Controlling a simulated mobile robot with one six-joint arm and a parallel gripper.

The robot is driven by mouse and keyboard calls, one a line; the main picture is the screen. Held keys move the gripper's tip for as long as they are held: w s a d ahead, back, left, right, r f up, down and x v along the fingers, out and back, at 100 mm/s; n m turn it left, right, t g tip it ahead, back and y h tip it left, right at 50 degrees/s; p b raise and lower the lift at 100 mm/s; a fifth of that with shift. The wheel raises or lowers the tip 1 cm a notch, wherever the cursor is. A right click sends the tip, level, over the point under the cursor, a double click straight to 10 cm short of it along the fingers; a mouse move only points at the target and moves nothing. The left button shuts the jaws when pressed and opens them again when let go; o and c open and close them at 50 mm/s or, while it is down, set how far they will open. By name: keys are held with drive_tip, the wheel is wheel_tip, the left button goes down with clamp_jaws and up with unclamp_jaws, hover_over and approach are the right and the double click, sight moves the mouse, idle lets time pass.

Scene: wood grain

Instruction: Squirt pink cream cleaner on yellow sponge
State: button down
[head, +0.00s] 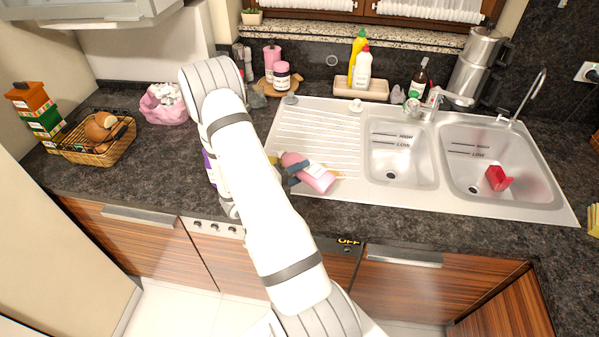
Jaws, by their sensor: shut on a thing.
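A pink bottle (318,180) with a pale label lies tilted above the drainboard of the sink, left of the two basins. My gripper (296,172) is shut on the pink bottle, with its dark fingers across the bottle's left part. A small yellow patch (275,158) shows just left of the bottle, mostly hidden by my arm; I cannot tell if it is the sponge. A thin yellowish edge also shows by the bottle's right end. Another yellow thing (594,220) is cut off at the right picture edge.
The steel sink (400,205) has a red object (498,178) in its right basin. A tray (361,91) with yellow and white bottles stands behind. A wicker basket (97,150) and a pink bag (165,105) stand left. The drainboard's upper part is clear.

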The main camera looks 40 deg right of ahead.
sight(292, 162)
drive_tip(key=r+m, duration=0.1)
drive_tip(key=r+m+y, duration=0.1)
drive_tip(key=r+m, duration=0.1)
drive_tip(key=shift+w+a+r+p, duration=0.1)
drive_tip(key=shift+w+p, duration=0.25)
drive_tip(key=shift+p, duration=0.05)
drive_tip(key=shift+w+m, duration=0.1)
drive_tip(key=shift+m, duration=0.2)
drive_tip(key=w+r+m, duration=0.1)
drive_tip(key=w+r+m+t+y+b, duration=0.1)
drive_tip(key=m, duration=0.1)
drive_tip(key=shift+a+r+t, duration=0.2)
drive_tip(key=shift+t, duration=0.1)
